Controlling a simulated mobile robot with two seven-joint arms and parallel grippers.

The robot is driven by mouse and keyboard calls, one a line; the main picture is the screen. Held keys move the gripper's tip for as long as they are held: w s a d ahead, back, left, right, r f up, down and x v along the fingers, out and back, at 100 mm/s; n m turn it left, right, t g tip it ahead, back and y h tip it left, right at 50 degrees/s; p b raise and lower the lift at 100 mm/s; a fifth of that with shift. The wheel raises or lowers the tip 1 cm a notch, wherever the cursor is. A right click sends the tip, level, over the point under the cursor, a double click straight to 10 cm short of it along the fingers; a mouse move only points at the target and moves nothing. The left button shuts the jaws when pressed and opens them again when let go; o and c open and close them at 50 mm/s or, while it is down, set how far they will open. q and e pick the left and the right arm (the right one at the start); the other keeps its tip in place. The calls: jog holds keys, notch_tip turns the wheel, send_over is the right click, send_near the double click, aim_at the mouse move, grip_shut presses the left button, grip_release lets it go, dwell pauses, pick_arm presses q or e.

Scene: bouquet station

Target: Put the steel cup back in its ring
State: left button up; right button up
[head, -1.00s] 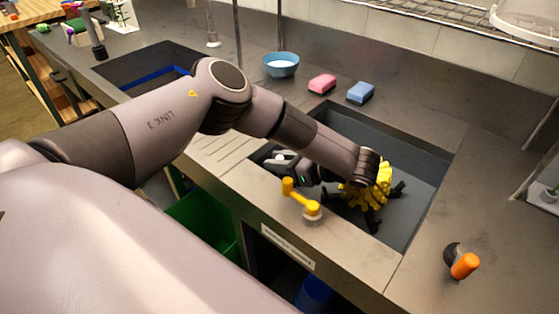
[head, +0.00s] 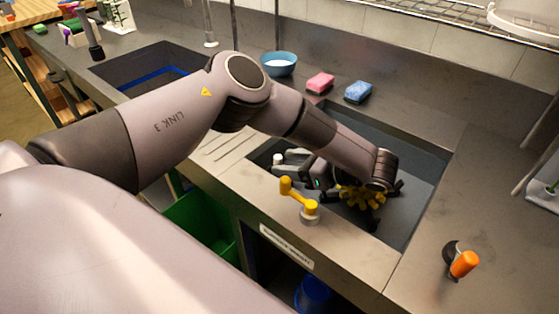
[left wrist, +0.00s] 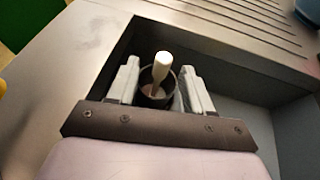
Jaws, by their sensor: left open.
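In the left wrist view a dark, round, open-topped cup (left wrist: 147,96) stands between the fingers of my left gripper (left wrist: 160,84). A white rod (left wrist: 161,68) sticks up out of its mouth. I cannot tell for certain that this is the steel cup. The fingers are open on either side of it, and contact is not clear. In the head view my left gripper (head: 292,170) reaches into the near left corner of the right sink, partly hidden by my arm. The ring cannot be made out. My right gripper is not in view.
A blue bowl (head: 279,64), pink sponge (head: 320,83) and blue sponge (head: 358,91) sit behind. An orange-handled item (head: 464,264) is at right.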

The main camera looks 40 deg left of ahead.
pick_arm(q)
jog(key=v, duration=0.3)
jog(key=shift+s+d, duration=0.15)
jog(key=shift+d, duration=0.1)
dwell(0.4)
